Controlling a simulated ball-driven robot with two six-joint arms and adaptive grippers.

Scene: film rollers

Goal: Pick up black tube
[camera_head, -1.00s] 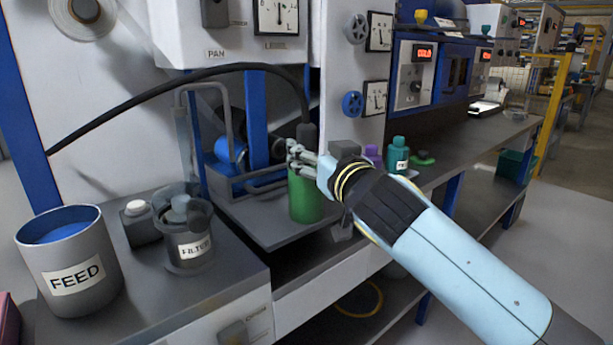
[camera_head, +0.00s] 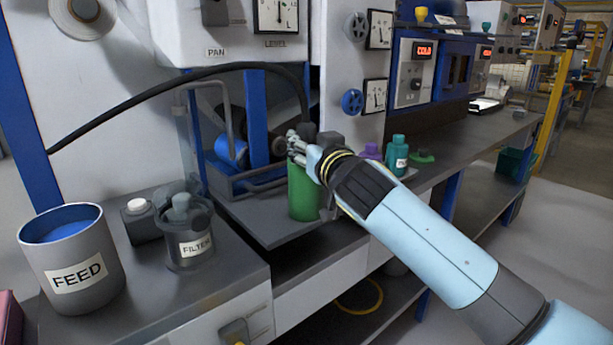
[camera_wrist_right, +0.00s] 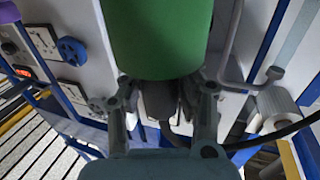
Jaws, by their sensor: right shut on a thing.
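The black tube (camera_head: 180,80) arches from the wall at the left over to the bench. It drops to a dark end fitting (camera_head: 307,132) just above a green canister (camera_head: 304,192). My right gripper (camera_head: 296,146) is at this end, over the canister's top. In the right wrist view, which looks upside down, my gripper's fingers (camera_wrist_right: 162,100) are closed around the dark fitting (camera_wrist_right: 160,100). The tube (camera_wrist_right: 272,137) runs off to the right there. The green canister (camera_wrist_right: 161,35) fills the top middle and hides part of the fitting. My left gripper is not in view.
A grey FEED bucket (camera_head: 112,268) and a clear FILTER jar (camera_head: 188,250) stand on the left bench. Teal (camera_head: 398,158) and purple bottles are to the right. Panel dials are close behind.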

